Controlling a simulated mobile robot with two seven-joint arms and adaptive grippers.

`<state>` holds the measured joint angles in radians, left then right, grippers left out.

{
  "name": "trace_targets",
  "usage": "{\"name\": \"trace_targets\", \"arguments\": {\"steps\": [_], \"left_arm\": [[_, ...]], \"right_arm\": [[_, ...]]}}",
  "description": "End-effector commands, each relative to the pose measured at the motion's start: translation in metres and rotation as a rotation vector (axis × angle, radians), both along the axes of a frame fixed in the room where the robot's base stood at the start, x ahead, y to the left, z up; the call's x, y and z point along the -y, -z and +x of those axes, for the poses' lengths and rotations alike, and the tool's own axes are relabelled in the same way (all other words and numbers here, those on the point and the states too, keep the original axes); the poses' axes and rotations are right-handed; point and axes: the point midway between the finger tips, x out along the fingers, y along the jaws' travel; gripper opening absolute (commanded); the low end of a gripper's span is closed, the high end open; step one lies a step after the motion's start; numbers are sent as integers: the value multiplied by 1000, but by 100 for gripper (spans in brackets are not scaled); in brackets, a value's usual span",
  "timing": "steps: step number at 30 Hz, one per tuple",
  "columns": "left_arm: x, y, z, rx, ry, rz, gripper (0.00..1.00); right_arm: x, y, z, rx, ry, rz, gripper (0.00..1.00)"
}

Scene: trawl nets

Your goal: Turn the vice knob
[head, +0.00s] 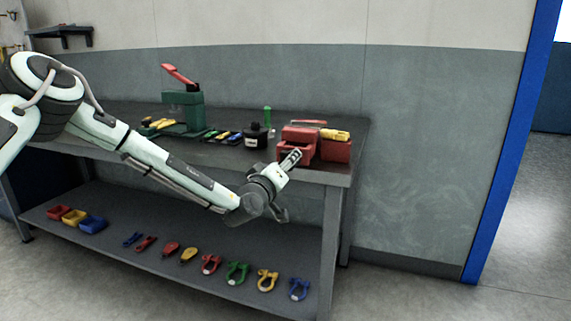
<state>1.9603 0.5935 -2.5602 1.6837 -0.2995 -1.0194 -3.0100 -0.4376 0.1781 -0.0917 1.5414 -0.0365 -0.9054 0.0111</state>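A red vice (297,143) stands on the dark bench top near its front right corner. I cannot make out its knob; the front of the vice is partly covered by my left gripper. My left gripper (288,186) is at the bench's front edge, just in front of and below the vice. Its fingers look spread apart, one up by the vice's front and one lower, with nothing seen between them. I cannot tell whether the upper finger touches the vice. My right gripper is out of view.
A red box (335,150) with yellow items is right of the vice. A black container (256,137) and a green tool with a red lever (183,105) stand left. The lower shelf (190,275) holds bins and several shackles. Floor at right is clear.

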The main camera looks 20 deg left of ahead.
Motion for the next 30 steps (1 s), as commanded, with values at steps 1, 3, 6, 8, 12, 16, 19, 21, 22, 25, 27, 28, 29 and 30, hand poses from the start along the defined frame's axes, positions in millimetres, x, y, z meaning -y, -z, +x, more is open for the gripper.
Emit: {"name": "trace_targets", "arguments": {"steps": [1,3,6,8,12,16,19,21,22,25,27,28,29,30], "left_arm": [[3,9,-3,-19,9,2,18],[3,10,-4,-19,9,2,18],[3,10,-4,-21,9,2,18],[3,10,-4,-21,9,2,18],[3,9,-3,-18,7,1,62],[2,6,-2,-13,5,0,68],[1,5,-2,-10,4,0,68],[1,4,-2,-9,4,-1,68],[1,4,-2,-8,3,-2,68],[1,4,-1,-8,2,-19,68],[0,4,-2,-9,1,-47,68],[0,4,-2,-10,-1,-64,68],[-1,4,-2,-11,-1,-83,68],[-1,5,-2,-14,-2,-113,68]], "right_arm": [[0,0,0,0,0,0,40],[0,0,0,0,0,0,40],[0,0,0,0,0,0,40],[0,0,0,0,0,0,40],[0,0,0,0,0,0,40],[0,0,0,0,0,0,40],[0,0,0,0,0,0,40],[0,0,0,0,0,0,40],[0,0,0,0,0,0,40],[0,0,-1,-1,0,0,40],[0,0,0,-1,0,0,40],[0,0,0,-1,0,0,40],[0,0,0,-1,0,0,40],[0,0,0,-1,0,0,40]]}}
